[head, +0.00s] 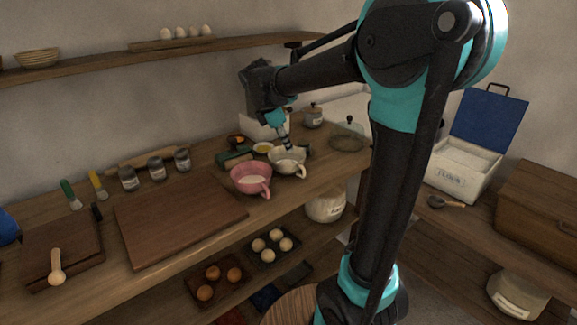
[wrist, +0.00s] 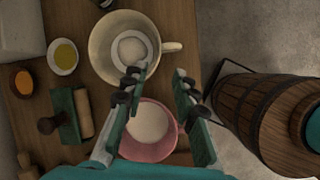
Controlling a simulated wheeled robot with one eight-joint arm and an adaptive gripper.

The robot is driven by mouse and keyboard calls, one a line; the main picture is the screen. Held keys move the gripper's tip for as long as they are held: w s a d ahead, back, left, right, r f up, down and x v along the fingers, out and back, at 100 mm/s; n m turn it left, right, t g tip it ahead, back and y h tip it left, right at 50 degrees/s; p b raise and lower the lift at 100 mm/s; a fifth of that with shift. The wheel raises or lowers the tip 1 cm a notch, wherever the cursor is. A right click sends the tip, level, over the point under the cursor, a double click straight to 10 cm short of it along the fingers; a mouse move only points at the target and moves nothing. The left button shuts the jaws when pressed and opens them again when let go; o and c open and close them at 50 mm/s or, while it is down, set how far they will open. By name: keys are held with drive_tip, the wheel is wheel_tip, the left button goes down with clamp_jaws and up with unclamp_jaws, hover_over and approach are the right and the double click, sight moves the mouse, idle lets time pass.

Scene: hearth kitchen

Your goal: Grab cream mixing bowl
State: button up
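The cream mixing bowl (head: 289,167) stands on the wooden counter, with its handle toward the right in the head view. The wrist view shows the same cream bowl (wrist: 104,44) at the upper middle, with a pale round content inside. My gripper (wrist: 161,75) is open and empty, with its two fingers spread apart. In the wrist view the left fingertip overlaps the bowl's lower right rim, and the right fingertip is clear of it. In the head view my gripper (head: 285,143) hangs over the bowl; any contact cannot be told.
A pink bowl (head: 250,182) with pale contents stands close beside the cream bowl; it also shows between the fingers in the wrist view (wrist: 155,150). A small oil dish (wrist: 63,55) and a green block (wrist: 68,118) are nearby. A barrel (wrist: 250,108) stands beyond the counter edge.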

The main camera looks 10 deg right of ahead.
sight(293, 164)
drive_tip(key=shift+a+x, duration=0.15)
drive_tip(key=shift+x, duration=1.85)
drive_tip(key=shift+a+x, duration=0.15)
drive_tip(key=shift+x, duration=1.9)
drive_tip(key=shift+a+x, duration=0.15)
drive_tip(key=shift+x, duration=1.85)
drive_tip(key=shift+f, duration=0.1)
clamp_jaws()
